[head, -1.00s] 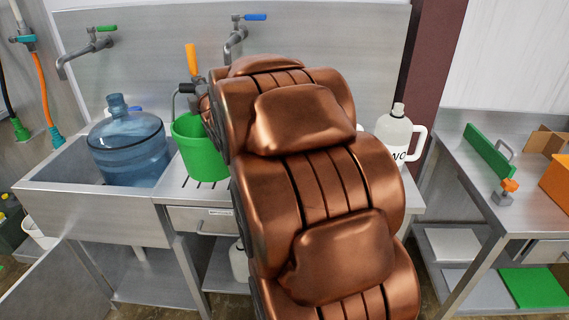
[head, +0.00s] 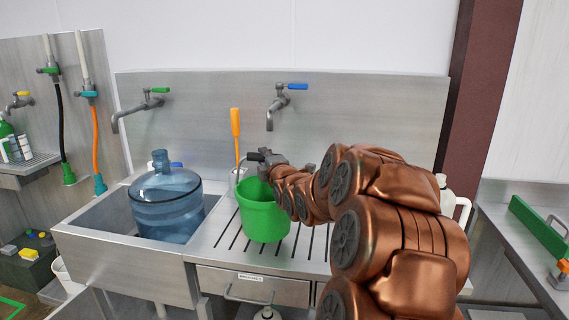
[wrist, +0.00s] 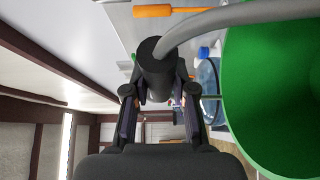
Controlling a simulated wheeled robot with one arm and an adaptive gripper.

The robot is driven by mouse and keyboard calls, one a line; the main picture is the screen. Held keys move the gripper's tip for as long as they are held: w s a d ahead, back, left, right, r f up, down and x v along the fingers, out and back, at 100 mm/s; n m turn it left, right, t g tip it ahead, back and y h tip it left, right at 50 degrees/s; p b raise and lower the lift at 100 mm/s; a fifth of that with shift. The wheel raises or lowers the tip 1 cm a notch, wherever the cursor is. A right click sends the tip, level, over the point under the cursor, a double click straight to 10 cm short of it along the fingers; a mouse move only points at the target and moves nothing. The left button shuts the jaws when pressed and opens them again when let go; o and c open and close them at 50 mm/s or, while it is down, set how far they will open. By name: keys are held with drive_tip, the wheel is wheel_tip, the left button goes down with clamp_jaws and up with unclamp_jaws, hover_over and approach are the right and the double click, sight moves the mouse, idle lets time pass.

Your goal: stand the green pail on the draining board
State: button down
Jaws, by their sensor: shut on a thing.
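The green pail (head: 262,212) is upright over the slotted draining board (head: 225,240), right of the sink. Its base looks to be at the slats, but I cannot tell whether it touches. My gripper (head: 270,162) is above the pail's rim. In the wrist view my gripper (wrist: 158,88) is shut on the black grip (wrist: 155,62) of the pail's grey handle (wrist: 230,18). The pail's open mouth (wrist: 280,95) fills the right of that view. My arm hides the right part of the board.
A blue water bottle (head: 167,205) stands in the sink basin (head: 120,255) left of the board. An orange-handled brush (head: 235,125) stands behind the pail. A tap (head: 275,105) hangs over the back. A white jug (head: 450,195) is partly hidden behind my arm.

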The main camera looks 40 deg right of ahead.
drive_tip(key=d+f+p, duration=0.4)
drive_tip(key=d, duration=0.3)
drive_tip(key=shift+s+d, duration=0.15)
drive_tip(key=shift+d, duration=0.05)
drive_tip(key=shift+f, duration=0.25)
idle(0.4)
drive_tip(key=c, duration=1)
unclamp_jaws()
drive_tip(key=shift+o, duration=0.2)
drive_tip(key=shift+r, duration=0.1)
